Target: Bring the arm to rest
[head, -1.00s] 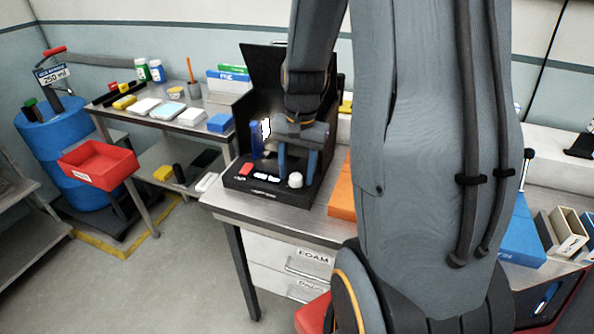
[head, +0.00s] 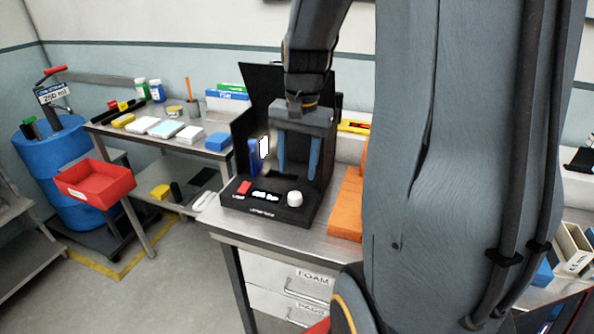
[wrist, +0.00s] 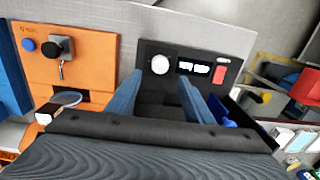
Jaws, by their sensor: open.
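My gripper (head: 298,160) hangs from my arm in front of the black box-like device (head: 262,212) on the steel bench. Its two blue fingers point down and stand apart, with nothing seen between them. In the wrist view my gripper (wrist: 154,100) is open above the dark inside of the device (wrist: 150,88). The device's front panel has a white knob (head: 294,198), a small lit display and a red switch (head: 244,187). A blue item with a white part stands at the device's left side, partly hidden.
An orange unit (wrist: 75,60) stands close beside the black device. A red tray (head: 95,182) and a blue drum (head: 55,165) are at the left. A side table (head: 165,142) holds several boxes and bottles. My arm hides much of the right side.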

